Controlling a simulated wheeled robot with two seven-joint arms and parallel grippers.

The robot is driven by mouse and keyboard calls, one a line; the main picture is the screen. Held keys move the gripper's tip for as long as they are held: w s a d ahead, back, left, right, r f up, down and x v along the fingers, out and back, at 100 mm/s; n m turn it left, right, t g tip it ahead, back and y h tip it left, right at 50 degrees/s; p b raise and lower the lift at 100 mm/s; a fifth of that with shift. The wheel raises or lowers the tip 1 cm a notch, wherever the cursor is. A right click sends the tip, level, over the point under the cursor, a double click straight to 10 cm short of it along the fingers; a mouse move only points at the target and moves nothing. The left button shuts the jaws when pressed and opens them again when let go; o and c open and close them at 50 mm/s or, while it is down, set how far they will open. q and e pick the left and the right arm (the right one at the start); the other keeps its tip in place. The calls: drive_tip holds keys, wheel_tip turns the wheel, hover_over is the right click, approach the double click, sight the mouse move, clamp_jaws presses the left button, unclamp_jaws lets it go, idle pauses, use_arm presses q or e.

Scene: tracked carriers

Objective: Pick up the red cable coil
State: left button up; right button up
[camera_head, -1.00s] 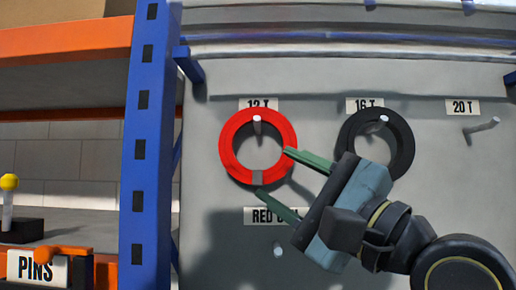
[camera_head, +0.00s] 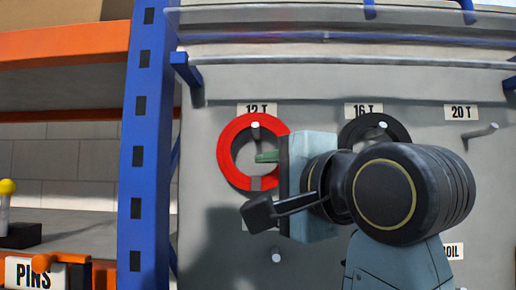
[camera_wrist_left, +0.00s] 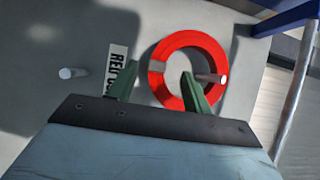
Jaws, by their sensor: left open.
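The red cable coil (camera_head: 226,140) hangs on a peg on the grey panel under the "12 T" label (camera_head: 257,110). It also shows in the left wrist view (camera_wrist_left: 160,60), with the peg through its opening. My left gripper (camera_head: 258,158) is just right of the coil, its green fingertips pointing left over the coil's right side. In the left wrist view the gripper (camera_wrist_left: 161,68) is open; one finger lies over the coil's opening, the other left of the ring. I cannot tell whether either finger touches it. Nothing is held. My right gripper is not in view.
A black coil (camera_head: 394,128) hangs under the "16 T" label, partly hidden by my arm. A bare peg (camera_head: 482,131) sits under "20 T", and another (camera_head: 277,256) is below the red coil. A blue upright (camera_head: 146,150) and orange shelf (camera_head: 60,48) stand left.

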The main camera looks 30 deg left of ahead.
sight(260, 182)
use_arm(q)
drive_tip(key=p+x, duration=0.1)
drive_tip(key=x, duration=0.3)
drive_tip(key=shift+w+p, duration=0.35)
drive_tip(key=shift+w, duration=0.15)
drive_tip(key=shift+w+a, duration=0.1)
drive_tip(key=shift+a, duration=0.25)
drive_tip(key=shift+c, duration=0.2)
clamp_jaws()
